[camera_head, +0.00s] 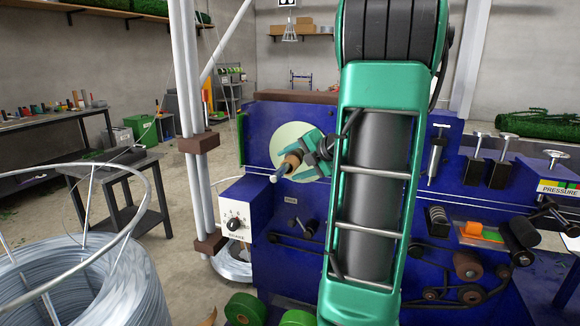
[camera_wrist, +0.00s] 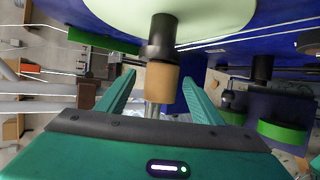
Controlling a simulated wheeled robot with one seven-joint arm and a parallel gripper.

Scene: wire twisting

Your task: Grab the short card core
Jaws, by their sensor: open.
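The short card core (camera_wrist: 161,78) is a small tan-brown cylinder on a dark spindle that sticks out from a pale disc (camera_wrist: 215,12). In the wrist view a silvery rod end shows past the core. My gripper (camera_wrist: 158,84) is open, its two green fingers on either side of the core with a gap at each side. In the head view the core (camera_head: 293,158) shows brown beside my gripper (camera_head: 306,150), partly hidden by it.
The blue machine (camera_head: 265,120) fills the middle, with a dial box (camera_head: 237,222) at its left. A wire coil (camera_head: 110,290) and white posts (camera_head: 190,100) stand at left. A wire runs past the spindle. Green rolls (camera_head: 246,309) sit low in front.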

